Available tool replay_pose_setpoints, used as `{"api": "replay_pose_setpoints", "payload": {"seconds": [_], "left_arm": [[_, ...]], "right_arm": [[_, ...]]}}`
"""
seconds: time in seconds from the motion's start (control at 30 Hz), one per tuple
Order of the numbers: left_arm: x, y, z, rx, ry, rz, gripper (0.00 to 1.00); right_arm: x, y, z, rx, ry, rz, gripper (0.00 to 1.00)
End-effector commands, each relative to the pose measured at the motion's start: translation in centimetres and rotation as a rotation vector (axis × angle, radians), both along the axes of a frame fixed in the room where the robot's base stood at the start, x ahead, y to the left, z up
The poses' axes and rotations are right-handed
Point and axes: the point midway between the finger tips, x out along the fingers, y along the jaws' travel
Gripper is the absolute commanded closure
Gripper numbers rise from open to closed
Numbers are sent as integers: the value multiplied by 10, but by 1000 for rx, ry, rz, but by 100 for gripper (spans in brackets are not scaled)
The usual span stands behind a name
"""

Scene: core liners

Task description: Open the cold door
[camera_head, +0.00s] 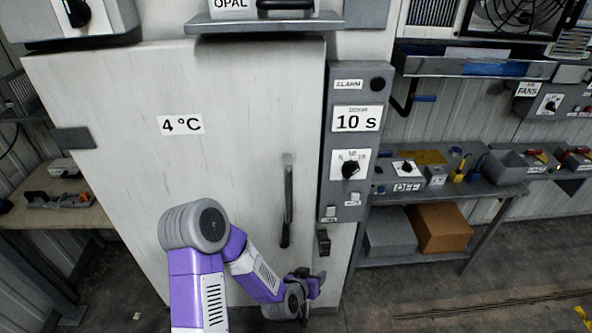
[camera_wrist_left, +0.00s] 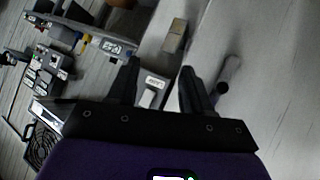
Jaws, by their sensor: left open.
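The cold door (camera_head: 130,90) is the large pale panel marked "4 °C" in the head view; it looks shut against its frame. Its grey vertical bar handle (camera_head: 287,200) is on the right side of the door. My left gripper (camera_head: 308,280) is low, below the handle's lower end and slightly to its right. In the left wrist view my left gripper (camera_wrist_left: 162,88) has its fingers apart with nothing gripped. A grey bar end, seemingly the handle (camera_wrist_left: 229,73), is outside the right finger, beside the pale door surface (camera_wrist_left: 280,60). My right gripper is out of view.
A grey control panel (camera_head: 338,195) with a "10 s" label and a knob stands right of the door. A small dark fitting (camera_head: 323,243) is below it. A bench (camera_head: 480,195) with boxes beneath is further right. Concrete floor (camera_head: 420,290) is open at lower right.

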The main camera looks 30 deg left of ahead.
Motion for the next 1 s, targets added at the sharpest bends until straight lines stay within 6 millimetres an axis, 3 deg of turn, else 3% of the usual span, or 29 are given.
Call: {"api": "replay_pose_setpoints", "payload": {"seconds": [0.03,0.1,0.2,0.3,0.43,0.8,1.0], "left_arm": [[18,27,55,72,-127,56,50],[32,56,109,169,-274,123,50],[38,88,171,288,-427,205,50],[38,106,210,366,-517,261,50],[41,117,227,406,-562,291,50],[89,134,227,405,-563,292,50],[105,140,226,404,-563,290,50]], "right_arm": [[0,0,18,0,0,0,48],[0,0,29,0,0,0,48],[0,0,39,0,0,0,48],[0,0,44,0,0,-1,48],[0,0,47,0,0,-1,48],[0,0,59,0,0,-1,48],[0,0,62,0,0,-1,48]]}}
